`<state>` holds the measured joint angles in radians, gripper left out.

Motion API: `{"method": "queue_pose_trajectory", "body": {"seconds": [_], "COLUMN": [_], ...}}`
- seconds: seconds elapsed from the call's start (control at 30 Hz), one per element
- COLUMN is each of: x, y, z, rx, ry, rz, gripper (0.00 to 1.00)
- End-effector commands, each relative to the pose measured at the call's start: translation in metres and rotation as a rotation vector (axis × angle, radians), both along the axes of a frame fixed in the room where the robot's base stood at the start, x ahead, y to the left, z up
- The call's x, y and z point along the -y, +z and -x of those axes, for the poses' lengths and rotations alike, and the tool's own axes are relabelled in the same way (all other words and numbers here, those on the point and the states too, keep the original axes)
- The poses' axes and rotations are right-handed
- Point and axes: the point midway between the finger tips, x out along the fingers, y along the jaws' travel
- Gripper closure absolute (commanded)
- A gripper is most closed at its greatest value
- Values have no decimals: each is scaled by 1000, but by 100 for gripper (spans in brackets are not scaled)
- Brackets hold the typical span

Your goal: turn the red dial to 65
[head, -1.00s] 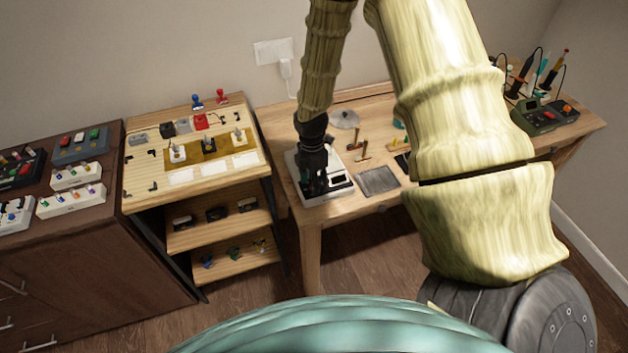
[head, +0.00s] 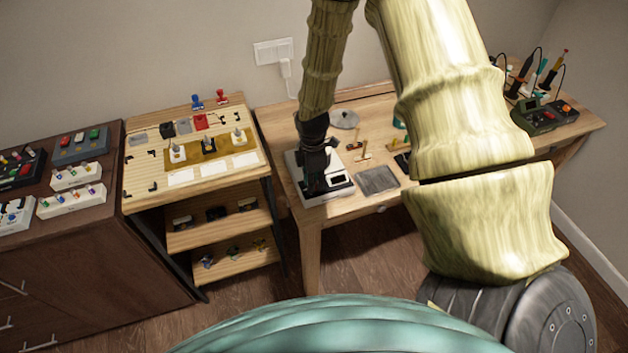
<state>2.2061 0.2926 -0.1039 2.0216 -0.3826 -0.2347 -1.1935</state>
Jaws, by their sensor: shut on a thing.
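A white box-shaped device (head: 341,190) with a dark top panel and a small pale window stands at the left front of the wooden desk. My gripper (head: 317,188) points down onto the top of this device. It is shut on a knob there, taken to be the red dial. The fingers cover the knob, so its red colour, pointer and scale are hidden. The reading in the small window is too small to make out.
A grey mat (head: 377,180) lies right of the device, with small brass-coloured tools (head: 361,151) behind it. A green device with an orange-red knob (head: 545,116) stands at the far right. A pale workbench (head: 135,186) with pedal parts stands left.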

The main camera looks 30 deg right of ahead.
Motion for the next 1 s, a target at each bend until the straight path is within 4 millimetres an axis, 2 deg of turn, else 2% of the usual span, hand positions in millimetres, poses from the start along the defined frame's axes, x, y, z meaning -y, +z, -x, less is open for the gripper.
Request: {"method": "queue_pose_trajectory", "body": {"seconds": [1.0], "x": [2], "y": [1], "z": [-1], "rx": [4], "ry": [-965], "rz": [0], "gripper": [100]}}
